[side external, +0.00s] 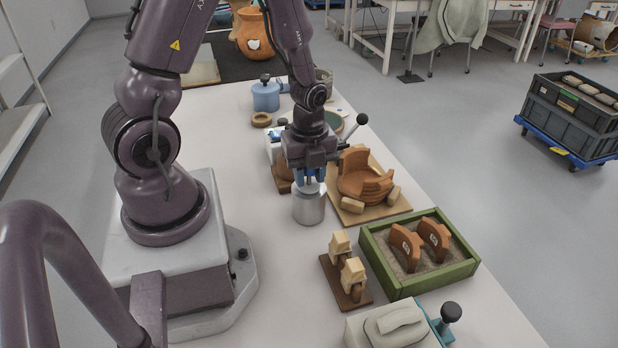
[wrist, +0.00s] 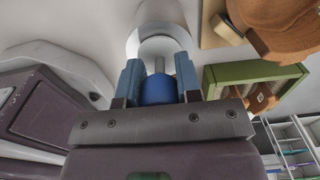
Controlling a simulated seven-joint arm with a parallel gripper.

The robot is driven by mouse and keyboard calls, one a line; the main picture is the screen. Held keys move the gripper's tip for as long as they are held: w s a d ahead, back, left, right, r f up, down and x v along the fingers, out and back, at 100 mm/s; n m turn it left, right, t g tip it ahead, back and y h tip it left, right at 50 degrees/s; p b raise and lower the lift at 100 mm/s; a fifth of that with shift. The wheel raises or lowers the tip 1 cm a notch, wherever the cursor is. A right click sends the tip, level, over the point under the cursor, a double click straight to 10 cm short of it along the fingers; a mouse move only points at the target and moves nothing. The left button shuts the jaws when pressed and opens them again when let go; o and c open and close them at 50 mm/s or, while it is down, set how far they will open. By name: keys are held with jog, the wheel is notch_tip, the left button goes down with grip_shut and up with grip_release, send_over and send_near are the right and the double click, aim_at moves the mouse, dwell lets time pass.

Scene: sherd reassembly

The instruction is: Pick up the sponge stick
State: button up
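My gripper (side external: 310,180) points down over a silver metal jar (side external: 309,206) in the side view. The jar also shows ahead of the fingers in the wrist view (wrist: 160,34). A blue rounded piece with a thin grey shaft stands between my two blue fingers, the shaft reaching toward the jar. It appears to be the sponge stick (wrist: 158,91), though no sponge end shows. The fingers (wrist: 159,75) flank the blue piece closely on both sides. I cannot tell whether they press on it or only surround it. The stick's lower end is hidden.
A wooden board with a part-built clay pot (side external: 365,182) stands right of the jar. A green-framed sand tray (side external: 420,282) holds two sherds. A brown rack with tan blocks (side external: 346,272) stands in front. A blue pot (side external: 265,97) is farther back. Bare white table lies left of the jar.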

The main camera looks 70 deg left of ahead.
jog(key=shift+r, duration=0.1)
jog(key=r, duration=0.9)
jog(key=shift+w+a+r, duration=0.1)
jog(key=shift+w+r, duration=0.25)
jog(key=shift+w, duration=0.05)
jog(key=w+a+g, duration=0.1)
jog(key=w+a, duration=0.1)
jog(key=w, duration=2)
jog(key=shift+s+f, duration=0.1)
jog(key=shift+f, duration=0.05)
jog(key=shift+s+f, duration=0.95)
jog(key=shift+f, duration=3.05)
jog(key=shift+s+a, duration=0.5)
jog(key=shift+a, duration=1.95)
notch_tip(320, 180, up, 8)
jog(key=w, duration=0.2)
